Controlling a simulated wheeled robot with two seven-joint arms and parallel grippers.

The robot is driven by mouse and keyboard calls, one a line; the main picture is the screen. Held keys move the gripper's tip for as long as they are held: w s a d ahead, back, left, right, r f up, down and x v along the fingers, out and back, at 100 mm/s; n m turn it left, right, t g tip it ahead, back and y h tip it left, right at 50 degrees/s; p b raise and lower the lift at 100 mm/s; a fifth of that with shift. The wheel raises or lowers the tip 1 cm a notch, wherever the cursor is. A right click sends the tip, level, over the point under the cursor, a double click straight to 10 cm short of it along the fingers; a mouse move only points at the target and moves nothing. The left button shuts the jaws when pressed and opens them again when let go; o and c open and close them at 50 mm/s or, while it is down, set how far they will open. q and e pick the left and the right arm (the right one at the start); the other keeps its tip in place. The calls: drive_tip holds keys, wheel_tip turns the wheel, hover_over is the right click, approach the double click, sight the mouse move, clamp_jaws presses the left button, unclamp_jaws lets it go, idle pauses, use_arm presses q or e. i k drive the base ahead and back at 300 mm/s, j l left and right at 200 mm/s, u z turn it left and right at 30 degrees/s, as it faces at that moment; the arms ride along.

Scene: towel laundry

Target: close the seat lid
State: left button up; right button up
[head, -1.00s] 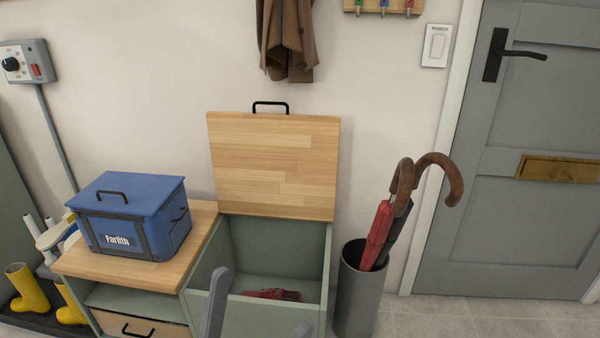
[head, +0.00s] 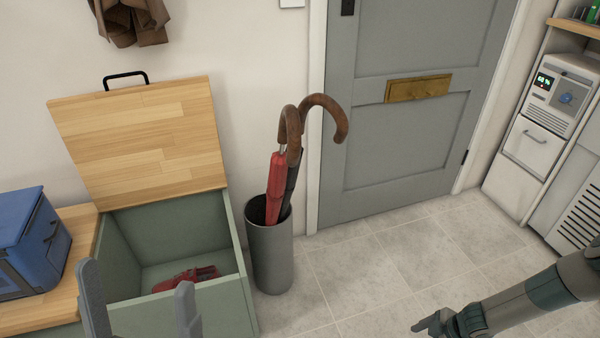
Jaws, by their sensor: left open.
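The seat lid (head: 140,140), a light wood panel with a black handle (head: 125,78) on its top edge, stands raised, leaning back near the wall. Below it the green storage box (head: 165,225) of the bench is open, with a red item (head: 186,279) lying inside. My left gripper (head: 138,280) is open and empty at the bottom left, its two grey fingers showing in front of the box, apart from the lid. My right gripper (head: 432,324) is at the bottom edge, over the floor to the right; its jaws do not show clearly.
A grey umbrella stand (head: 270,255) with a red and a dark umbrella is close to the right of the box. A blue case (head: 28,245) is on the wooden bench top (head: 75,265) at left. Tiled floor (head: 365,265) is clear before the grey door (head: 400,130).

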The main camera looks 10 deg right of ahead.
sight(130, 145)
drive_tip(key=i+j, duration=0.2)
drive_tip(key=j, duration=0.2)
drive_tip(key=i+j, duration=0.15)
drive_tip(key=j, duration=0.25)
drive_tip(key=i+j, duration=0.2)
drive_tip(key=j, duration=0.2)
drive_tip(key=i+j, duration=0.15)
drive_tip(key=j, duration=0.25)
drive_tip(key=k+l, duration=0.1)
drive_tip(key=l, duration=0.2)
